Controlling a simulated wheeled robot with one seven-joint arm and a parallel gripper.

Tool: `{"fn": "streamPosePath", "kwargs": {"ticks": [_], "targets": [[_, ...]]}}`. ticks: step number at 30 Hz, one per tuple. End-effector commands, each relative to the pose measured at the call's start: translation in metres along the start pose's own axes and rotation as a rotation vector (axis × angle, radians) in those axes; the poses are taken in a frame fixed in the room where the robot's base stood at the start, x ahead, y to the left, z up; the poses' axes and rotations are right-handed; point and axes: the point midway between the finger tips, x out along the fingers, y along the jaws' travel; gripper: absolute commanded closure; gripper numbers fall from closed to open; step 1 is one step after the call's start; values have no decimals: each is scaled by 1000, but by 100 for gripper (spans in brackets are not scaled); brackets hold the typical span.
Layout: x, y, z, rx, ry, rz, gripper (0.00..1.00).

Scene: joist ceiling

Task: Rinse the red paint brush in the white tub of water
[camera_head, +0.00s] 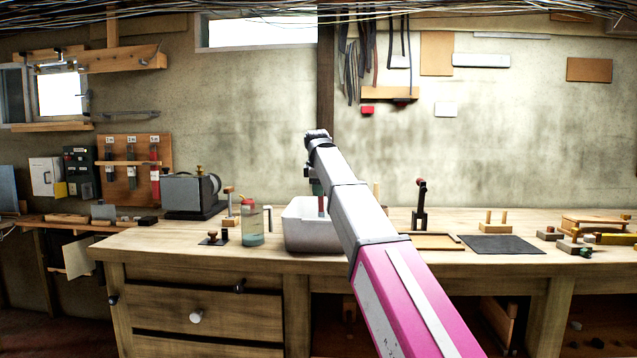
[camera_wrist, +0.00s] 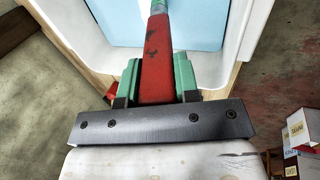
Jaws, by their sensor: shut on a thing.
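The white tub (camera_head: 313,240) stands on the workbench, partly behind my arm. It also shows in the wrist view (camera_wrist: 70,33), with light blue water (camera_wrist: 115,22) inside. My gripper (camera_wrist: 157,82) is shut on the red paint brush (camera_wrist: 157,50), one green finger on each side of its worn handle. The brush points away from my gripper, over the tub. Its far end runs out of the wrist view, so its bristles are hidden. In the head view a bit of the red handle (camera_head: 321,204) shows at the tub's rim. I cannot tell whether the bristles touch the water.
A jar of greenish liquid (camera_head: 252,225) stands just left of the tub, near a small dark stand (camera_head: 213,238). A grey machine (camera_head: 190,194) stands further left. To the right lie a shallow wooden tray (camera_head: 434,242) and a dark mat (camera_head: 503,244).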

Motion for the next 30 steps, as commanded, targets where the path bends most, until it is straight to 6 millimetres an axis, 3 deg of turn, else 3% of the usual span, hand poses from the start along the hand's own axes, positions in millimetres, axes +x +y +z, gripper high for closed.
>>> {"fn": "streamPosePath", "kwargs": {"ticks": [15, 30], "targets": [[37, -14, 0, 0, 0, -1, 94], [41, -15, 0, 0, 0, 0, 94]]}}
